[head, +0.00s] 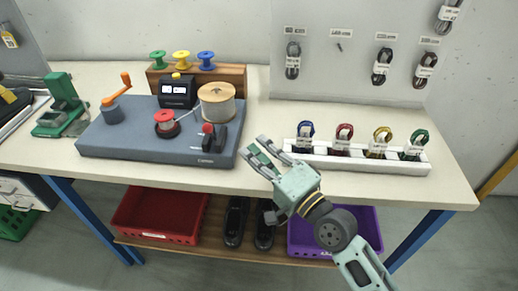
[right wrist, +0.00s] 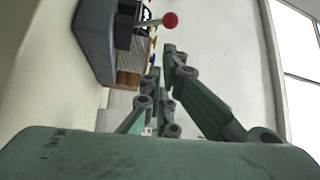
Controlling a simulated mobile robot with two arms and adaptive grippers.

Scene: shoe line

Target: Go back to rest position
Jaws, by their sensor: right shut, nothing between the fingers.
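My right gripper (head: 254,146) hangs over the front edge of the table (head: 262,181), between the grey winding station and the white tray. It is shut and nothing is held in it. In the right wrist view its green fingers (right wrist: 162,75) show with no object between them. My left gripper is in neither view.
The grey winding station (head: 135,146) with spools and an orange crank stands left of the gripper. The white tray (head: 345,162) with several coiled laces is at right. A red crate (head: 155,237), dark shoes (head: 236,222) and a purple crate (head: 371,232) sit on the lower shelf.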

